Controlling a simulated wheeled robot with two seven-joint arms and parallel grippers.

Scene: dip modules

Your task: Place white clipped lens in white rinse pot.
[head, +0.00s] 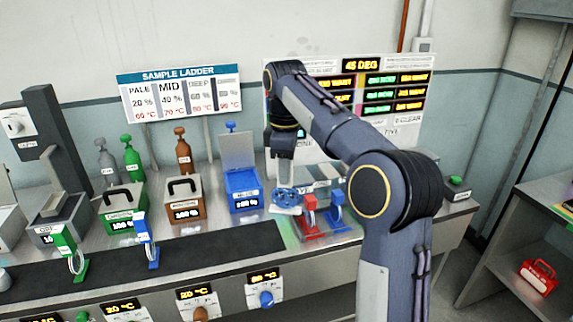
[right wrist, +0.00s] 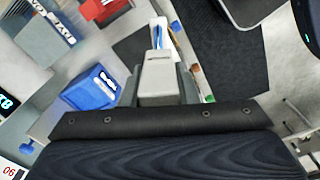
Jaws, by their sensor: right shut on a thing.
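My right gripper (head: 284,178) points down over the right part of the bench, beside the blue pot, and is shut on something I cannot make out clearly. A blue round, spoked thing (head: 285,196) shows right below its fingertips; I cannot tell whether it is held. In the right wrist view, the gripper (right wrist: 158,70) has a white and blue piece (right wrist: 163,38) just beyond it. I cannot pick out a clearly white clipped lens or a white rinse pot. A blue pot (head: 242,190) with its lid raised stands just left of the gripper; it also shows in the right wrist view (right wrist: 90,90). My left gripper is out of view.
Red (head: 311,217) and blue (head: 337,212) clipped pieces stand to the right of the gripper. Brown (head: 182,199) and green (head: 122,208) pots stand further left. Green (head: 70,252) and blue (head: 147,242) clips with rings stand at the front dark mat (head: 205,256), which is mostly bare.

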